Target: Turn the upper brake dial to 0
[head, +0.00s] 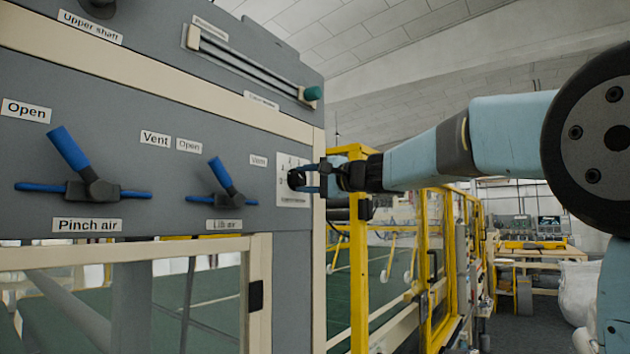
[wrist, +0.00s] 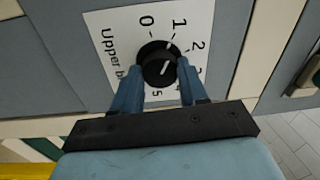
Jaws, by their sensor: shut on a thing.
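The upper brake dial is a round black knob (wrist: 158,65) on a white scale plate (wrist: 110,32). The plate is numbered 0 at the upper left, 1 at the top, then 2 to 5 clockwise; part of its label is hidden by a finger. A short white mark on the knob slants up to the right, roughly toward 1 to 2; its exact reading is unclear. My gripper (wrist: 159,72) is shut on the knob, one blue finger on each side. In the head view my gripper (head: 310,178) reaches the plate (head: 291,200) from the right.
Left of the dial are the blue Pinch air lever (head: 70,150) and Lift air lever (head: 221,174). A slider with a green knob (head: 312,93) is above. A yellow frame (head: 359,270) stands just right of the panel, below my arm.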

